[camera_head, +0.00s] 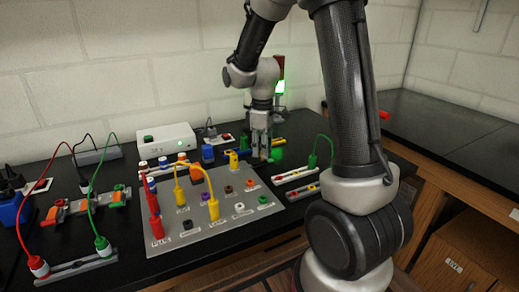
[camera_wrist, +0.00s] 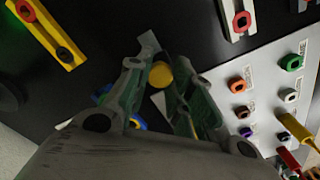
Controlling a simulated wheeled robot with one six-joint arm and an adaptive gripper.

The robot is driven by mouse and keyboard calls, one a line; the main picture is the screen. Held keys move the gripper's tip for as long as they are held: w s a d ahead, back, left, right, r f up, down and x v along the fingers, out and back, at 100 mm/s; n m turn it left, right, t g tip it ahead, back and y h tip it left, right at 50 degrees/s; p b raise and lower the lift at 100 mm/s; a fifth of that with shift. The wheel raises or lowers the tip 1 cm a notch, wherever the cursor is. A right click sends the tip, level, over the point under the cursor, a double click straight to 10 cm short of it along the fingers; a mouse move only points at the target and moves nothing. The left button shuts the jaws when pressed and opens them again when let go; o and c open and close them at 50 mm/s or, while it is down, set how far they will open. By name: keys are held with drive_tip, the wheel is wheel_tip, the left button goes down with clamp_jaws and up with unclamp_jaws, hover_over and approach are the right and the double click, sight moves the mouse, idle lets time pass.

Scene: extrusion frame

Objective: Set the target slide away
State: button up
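My gripper (camera_head: 260,148) points down above the black bench, behind the grey socket panel (camera_head: 225,222). In the wrist view its two fingers (camera_wrist: 157,72) stand apart, with a gap between them. A round yellow thing (camera_wrist: 160,75) shows between the fingers; it appears to be below them, and I see no clear grip on it. In the head view a yellow block (camera_head: 233,161) stands at the panel's back edge, just left of the gripper. I cannot tell which thing is the target slide. Two pale bars with coloured sockets (camera_head: 295,174) lie right of the panel.
A yellow bar with red and black sockets (camera_wrist: 48,32) lies near the gripper. Red, yellow and green leads arch over the bench. A white box (camera_head: 168,140) stands behind the panel. A lit green lamp (camera_head: 280,88) is beside my arm. The right bench (camera_head: 450,125) looks mostly clear.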

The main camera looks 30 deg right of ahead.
drive_tip(key=o, duration=0.5)
drive_tip(key=shift+c, duration=0.2)
wheel_tip(320, 180, up, 12)
idle(0.5)
drive_tip(key=s+r+m+t, duration=0.2)
drive_tip(key=s+m, duration=0.2)
drive_tip(key=s, duration=0.7)
drive_tip(key=s+d+r+m+t, duration=0.1)
drive_tip(key=s+m, duration=0.4)
drive_tip(key=s, duration=0.7)
drive_tip(key=shift+r+t, duration=0.45)
drive_tip(key=shift+t, duration=0.25)
